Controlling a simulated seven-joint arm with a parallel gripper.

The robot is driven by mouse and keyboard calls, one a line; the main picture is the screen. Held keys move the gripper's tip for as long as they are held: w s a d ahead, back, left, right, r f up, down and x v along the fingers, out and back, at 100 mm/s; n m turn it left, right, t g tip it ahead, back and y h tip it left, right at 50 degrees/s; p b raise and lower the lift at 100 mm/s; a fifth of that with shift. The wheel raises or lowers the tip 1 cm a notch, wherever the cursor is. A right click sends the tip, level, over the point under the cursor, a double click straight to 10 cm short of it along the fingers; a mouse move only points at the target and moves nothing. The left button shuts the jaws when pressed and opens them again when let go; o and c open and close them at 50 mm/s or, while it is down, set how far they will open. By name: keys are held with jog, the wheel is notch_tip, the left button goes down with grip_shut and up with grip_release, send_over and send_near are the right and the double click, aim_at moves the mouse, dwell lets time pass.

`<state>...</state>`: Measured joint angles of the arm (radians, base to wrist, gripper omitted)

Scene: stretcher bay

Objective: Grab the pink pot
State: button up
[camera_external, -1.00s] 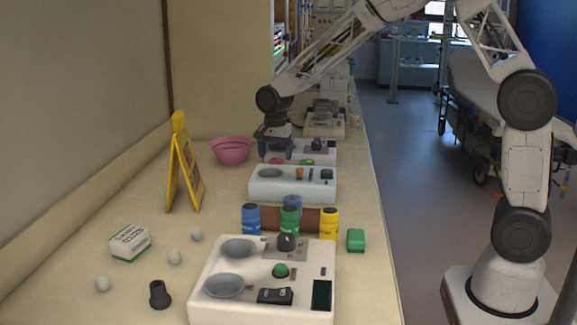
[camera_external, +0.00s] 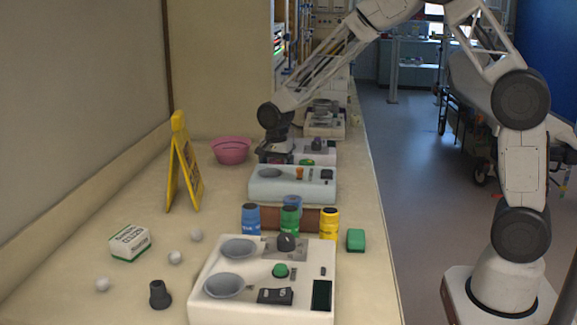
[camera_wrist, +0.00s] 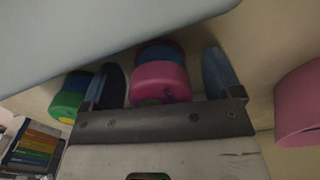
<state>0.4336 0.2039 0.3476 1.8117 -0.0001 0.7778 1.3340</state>
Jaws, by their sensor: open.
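A small round pink pot (camera_wrist: 160,80) shows in the wrist view between the two blue fingers of my gripper (camera_wrist: 166,74). The fingers stand apart on either side of it, with a gap visible on each side. In the external view my gripper (camera_external: 275,153) is low over the counter, behind the pale grey console, and hides the pink pot. A larger pink bowl (camera_external: 231,150) stands to the left of the gripper, and a pink curved surface (camera_wrist: 300,105) shows at the right edge of the wrist view.
A green pot (camera_external: 306,162) sits just right of my gripper; green and blue round things (camera_wrist: 70,97) show left in the wrist view. The pale grey console (camera_external: 292,188) stands in front. A yellow folding sign (camera_external: 184,170) stands left. The counter's left middle is fairly clear.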

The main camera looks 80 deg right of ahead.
aim_at(276, 160)
dwell(0.3)
jog(key=c, duration=1)
jog(key=shift+c, duration=0.2)
jog(key=shift+r, duration=5)
